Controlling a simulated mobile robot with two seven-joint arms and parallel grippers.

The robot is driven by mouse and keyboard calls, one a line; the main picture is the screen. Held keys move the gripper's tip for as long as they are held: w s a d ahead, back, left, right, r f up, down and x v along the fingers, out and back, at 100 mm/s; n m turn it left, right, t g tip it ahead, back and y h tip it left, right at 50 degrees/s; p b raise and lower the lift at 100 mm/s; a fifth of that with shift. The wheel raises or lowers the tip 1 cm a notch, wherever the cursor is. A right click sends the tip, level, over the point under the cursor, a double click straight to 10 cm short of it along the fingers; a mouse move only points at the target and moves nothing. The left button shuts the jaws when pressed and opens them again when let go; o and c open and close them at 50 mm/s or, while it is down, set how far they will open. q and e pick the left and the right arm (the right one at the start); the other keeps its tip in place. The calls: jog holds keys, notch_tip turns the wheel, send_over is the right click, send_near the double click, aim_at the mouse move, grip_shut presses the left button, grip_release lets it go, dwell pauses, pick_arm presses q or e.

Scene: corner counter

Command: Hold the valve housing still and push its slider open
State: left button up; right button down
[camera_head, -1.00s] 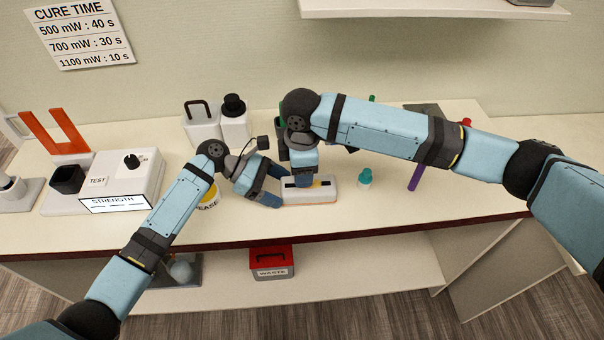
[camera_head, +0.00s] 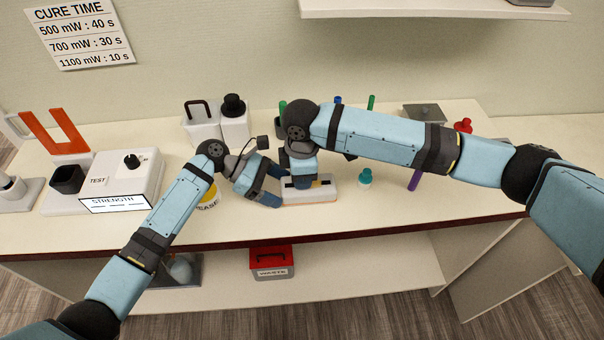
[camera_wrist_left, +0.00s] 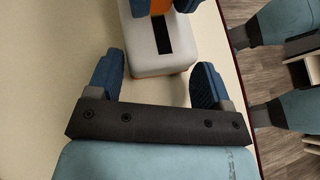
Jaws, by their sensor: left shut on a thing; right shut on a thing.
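The valve housing (camera_head: 322,194) is a white block with an orange base, lying on the counter near its front edge. In the left wrist view the housing (camera_wrist_left: 160,62) shows a dark slot in its top. My left gripper (camera_head: 277,195) is at the housing's left end; in its wrist view its blue fingers (camera_wrist_left: 160,72) are shut on the two sides of that end. My right gripper (camera_head: 302,182) comes down from above and is shut at the slot, on the slider. Its fingertips also show at the top of the wrist view (camera_wrist_left: 162,6).
A small teal-capped bottle (camera_head: 365,178) stands right of the housing. A yellow-lidded jar (camera_head: 209,197) is close to my left gripper. White containers (camera_head: 202,125) stand behind, and a strength tester (camera_head: 127,178) is at left. A red waste box (camera_head: 272,263) is on the shelf below.

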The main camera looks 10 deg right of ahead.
aim_at(315, 183)
pick_arm(q)
jog(key=shift+s+d, duration=0.1)
pick_arm(e)
jog(key=shift+w+d, duration=0.1)
jog(key=shift+d, duration=1.55)
jog(key=c, duration=0.9)
grip_release()
jog(key=shift+a, duration=0.1)
notch_tip(315, 183, up, 12)
jog(key=shift+r, duration=0.1)
pick_arm(q)
jog(key=o, duration=0.8)
jog(key=shift+c, duration=0.2)
